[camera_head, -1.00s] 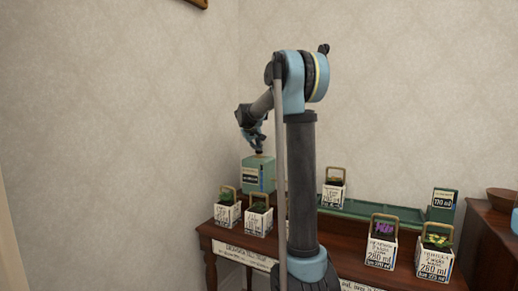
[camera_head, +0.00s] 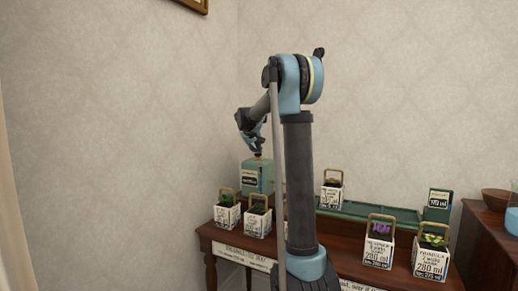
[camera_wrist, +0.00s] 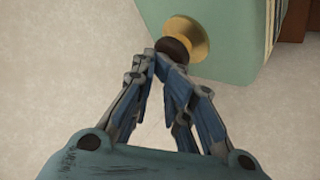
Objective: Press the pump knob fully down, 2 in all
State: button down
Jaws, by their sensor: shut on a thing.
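The pump is a green box-shaped dispenser (camera_head: 250,178) with a label, standing at the left end of the table. Its dark round knob (camera_wrist: 172,47) sits on a brass collar (camera_wrist: 190,35) in the wrist view. My gripper (camera_head: 257,152) is over the dispenser's top, pointing down. In the wrist view my gripper (camera_wrist: 170,66) has its fingertips together at the knob, shut on it. The fingers hide part of the knob. How far down the knob stands is too small to tell in the head view.
Two white handled planters (camera_head: 228,217) and (camera_head: 257,222) stand in front of the dispenser. More labelled planters (camera_head: 379,250) stand on the right. A long green tray (camera_head: 370,211) lies behind, beside a green block (camera_head: 438,205).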

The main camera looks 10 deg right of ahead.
aim_at(257, 155)
jog(key=shift+s+d+f, duration=0.1)
jog(key=shift+d+f, duration=0.05)
jog(key=shift+f, duration=0.35)
jog(key=shift+s+d+f, duration=0.1)
jog(key=shift+d+f, duration=0.05)
jog(key=shift+f, duration=0.35)
jog(key=shift+w+f, duration=0.1)
jog(key=shift+w, duration=0.1)
jog(key=c, duration=2.2)
grip_release()
jog(key=shift+w+d+f, duration=0.15)
jog(key=shift+w+f, duration=0.1)
jog(key=shift+a+x, duration=0.2)
jog(key=shift+x, duration=1)
grip_shut()
jog(key=shift+w+a+r, duration=0.1)
jog(key=shift+a, duration=0.05)
jog(key=r, duration=0.3)
jog(key=s+r, duration=0.1)
jog(key=r, duration=0.1)
jog(key=shift+a+r, duration=0.15)
jog(key=shift+a, duration=0.2)
jog(key=shift+d+r, duration=0.1)
jog(key=shift+r, duration=0.7)
jog(key=shift+d, duration=0.15)
